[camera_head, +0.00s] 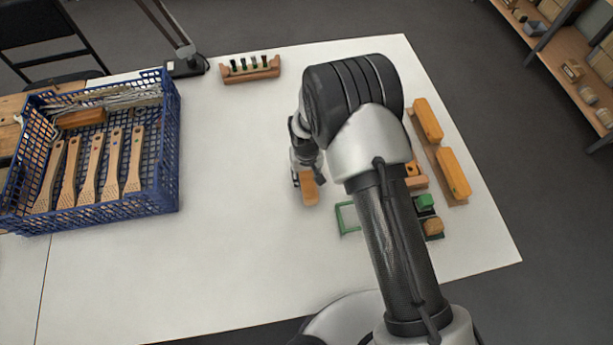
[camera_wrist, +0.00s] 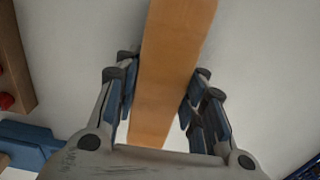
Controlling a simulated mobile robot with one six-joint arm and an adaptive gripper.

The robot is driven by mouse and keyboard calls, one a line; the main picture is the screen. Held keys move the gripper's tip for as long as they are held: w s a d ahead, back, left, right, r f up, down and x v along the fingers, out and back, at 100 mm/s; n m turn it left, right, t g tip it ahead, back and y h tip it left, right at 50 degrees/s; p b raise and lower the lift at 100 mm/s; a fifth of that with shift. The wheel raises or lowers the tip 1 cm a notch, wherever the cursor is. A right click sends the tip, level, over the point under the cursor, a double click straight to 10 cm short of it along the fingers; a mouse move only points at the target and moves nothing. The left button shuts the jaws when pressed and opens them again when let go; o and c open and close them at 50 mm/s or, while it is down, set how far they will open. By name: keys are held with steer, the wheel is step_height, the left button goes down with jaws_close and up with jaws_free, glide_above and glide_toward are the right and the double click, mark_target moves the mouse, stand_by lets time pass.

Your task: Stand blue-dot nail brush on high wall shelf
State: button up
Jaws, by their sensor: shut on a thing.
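My gripper (camera_head: 304,176) is over the middle of the white table, pointing down. It is shut on a plain tan wooden brush body (camera_head: 309,188), whose lower end shows below the fingers. In the wrist view my gripper (camera_wrist: 163,90) has its two blue-padded fingers on either side of the same wooden body (camera_wrist: 175,50), which runs lengthwise between them. No blue dot or bristles show on it, so I cannot tell which brush it is. Whether it touches the table is unclear. No high wall shelf can be made out.
A blue crate (camera_head: 172,150) with wooden handles stands at left. Orange-brown blocks (camera_head: 453,174), a green frame (camera_head: 347,218) and small green pieces (camera_head: 424,201) lie near my arm. Shelving (camera_head: 570,60) stands beyond, at right.

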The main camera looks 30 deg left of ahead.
mark_target(307, 176)
steer(key=shift+f, duration=0.25)
steer(key=o, duration=1.2)
steer(key=shift+r, duration=0.1)
steer(key=shift+c, duration=0.2)
step_height(307, 176, up, 12)
steer(key=p, duration=0.2)
steer(key=shift+r, duration=0.15)
